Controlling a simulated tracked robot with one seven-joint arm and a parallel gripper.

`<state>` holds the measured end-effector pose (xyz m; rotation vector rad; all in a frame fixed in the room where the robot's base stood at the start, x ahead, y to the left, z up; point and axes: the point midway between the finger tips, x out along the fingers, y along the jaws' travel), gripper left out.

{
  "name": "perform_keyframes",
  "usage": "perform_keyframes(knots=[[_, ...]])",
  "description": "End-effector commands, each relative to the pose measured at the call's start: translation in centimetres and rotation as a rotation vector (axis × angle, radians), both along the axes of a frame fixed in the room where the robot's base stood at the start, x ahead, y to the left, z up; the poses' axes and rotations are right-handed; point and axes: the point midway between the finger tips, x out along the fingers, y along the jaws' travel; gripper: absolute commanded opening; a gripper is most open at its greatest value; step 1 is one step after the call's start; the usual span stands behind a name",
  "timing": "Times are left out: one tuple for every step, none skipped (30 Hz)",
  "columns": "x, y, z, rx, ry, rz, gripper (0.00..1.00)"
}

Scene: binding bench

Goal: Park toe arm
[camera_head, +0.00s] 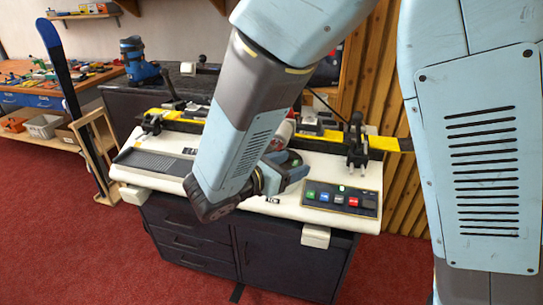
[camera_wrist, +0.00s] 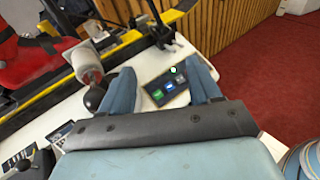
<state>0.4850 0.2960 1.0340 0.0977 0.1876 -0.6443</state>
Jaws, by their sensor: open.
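My gripper (camera_wrist: 163,72) is open and empty in the wrist view, its two blue-grey fingers apart above the button panel (camera_wrist: 157,92). A dark round knob (camera_wrist: 95,97) lies just outside the left finger, below a white cylinder with a grey end (camera_wrist: 86,62). I cannot tell whether these belong to the toe arm or whether the finger touches the knob. In the head view my gripper (camera_head: 290,168) is over the white bench top (camera_head: 320,168), left of the button panel (camera_head: 340,198). My arm hides the middle of the bench.
A ski with yellow edges (camera_head: 385,143) lies along the back of the bench, with a black clamp (camera_head: 356,145) at right. A blue ski (camera_head: 62,70) leans in a wooden stand at left. Red carpet is clear in front.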

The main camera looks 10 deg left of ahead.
Motion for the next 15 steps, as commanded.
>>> perform_keyframes(knots=[[-0.8, 2.2, -0.9, -0.063, -0.008, 0.076, 0.63], [-1.2, 3.3, -1.3, -0.093, -0.015, 0.118, 0.63], [-1.7, 4.7, -1.7, -0.133, -0.026, 0.168, 0.63], [-2.1, 5.7, -2.1, -0.159, -0.033, 0.203, 0.63], [-2.5, 6.5, -2.4, -0.183, -0.040, 0.233, 0.63], [-3.1, 7.5, -2.8, -0.211, -0.050, 0.272, 0.63], [-3.4, 8.2, -3.0, -0.229, -0.057, 0.297, 0.63], [-3.7, 8.8, -3.2, -0.244, -0.062, 0.319, 0.63], [-4.1, 9.5, -3.5, -0.262, -0.069, 0.342, 0.63], [-4.3, 9.9, -3.6, -0.271, -0.073, 0.357, 0.63], [-4.5, 10.1, -3.7, -0.280, -0.077, 0.368, 0.63], [-4.6, 10.4, -3.9, -0.288, -0.080, 0.380, 0.63], [-4.6, 10.6, -3.9, -0.292, -0.082, 0.385, 0.63], [-4.6, 10.6, -3.9, -0.295, -0.084, 0.389, 0.63], [-4.4, 10.6, -4.0, -0.296, -0.085, 0.391, 0.63]])
